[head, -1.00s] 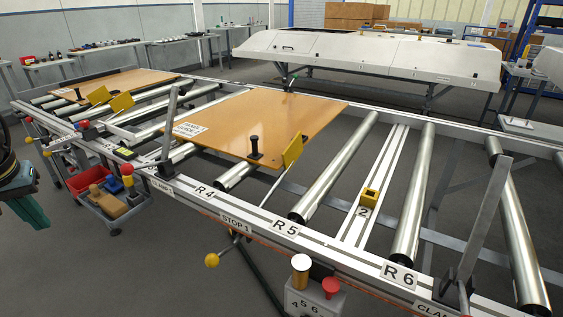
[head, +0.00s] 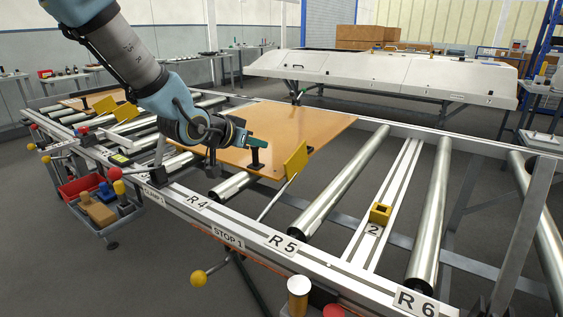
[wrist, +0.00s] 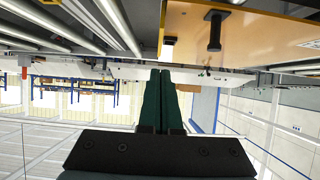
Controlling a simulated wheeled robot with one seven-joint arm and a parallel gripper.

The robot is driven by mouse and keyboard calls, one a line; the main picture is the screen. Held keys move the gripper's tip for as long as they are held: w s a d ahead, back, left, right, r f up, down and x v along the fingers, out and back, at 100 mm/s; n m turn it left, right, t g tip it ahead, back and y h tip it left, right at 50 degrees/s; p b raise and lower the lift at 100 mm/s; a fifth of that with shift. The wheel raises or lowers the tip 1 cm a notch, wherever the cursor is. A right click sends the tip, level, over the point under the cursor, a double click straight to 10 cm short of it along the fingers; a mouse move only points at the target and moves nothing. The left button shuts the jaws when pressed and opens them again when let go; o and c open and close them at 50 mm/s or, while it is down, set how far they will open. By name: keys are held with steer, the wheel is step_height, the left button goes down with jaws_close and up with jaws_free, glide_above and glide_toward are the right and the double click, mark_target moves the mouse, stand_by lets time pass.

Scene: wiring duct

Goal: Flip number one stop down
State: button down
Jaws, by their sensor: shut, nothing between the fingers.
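The STOP 1 label (head: 228,239) is on the near rail of the conveyor. A yellow stop plate (head: 295,158) stands raised at the right edge of the orange-brown board (head: 300,121), with a thin rod running down from it. A lever with a yellow ball (head: 198,278) hangs below the label. My gripper (head: 262,144) is shut and empty above the board, left of the plate and apart from it, near the board's black knob (head: 256,155). In the wrist view its green fingers (wrist: 160,95) are together, and the board with its knob (wrist: 214,30) shows upside down.
A yellow block (head: 380,213) sits on the rail marked 2. Rollers (head: 340,184) lie bare to the right. An upright clamp post (head: 160,155) stands left of R 4.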

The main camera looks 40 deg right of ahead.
glide_above(284, 164)
steer(key=a, duration=0.3)
step_height(284, 164, down, 5)
steer(key=f, duration=0.1)
steer(key=f+p, duration=0.1)
steer(key=shift+s+d+f, duration=0.25)
steer(key=shift+s+f, duration=0.05)
steer(key=shift+w+d+f, duration=0.1)
steer(key=shift+f, duration=0.5)
steer(key=shift+d+f+b, duration=0.2)
steer(key=shift+f+b, duration=0.15)
steer(key=shift+w+d+f+b, duration=0.2)
steer(key=shift+d+f+b, duration=0.6)
steer(key=shift+f, duration=0.1)
steer(key=shift+a+r, duration=0.1)
steer(key=shift+r, duration=0.15)
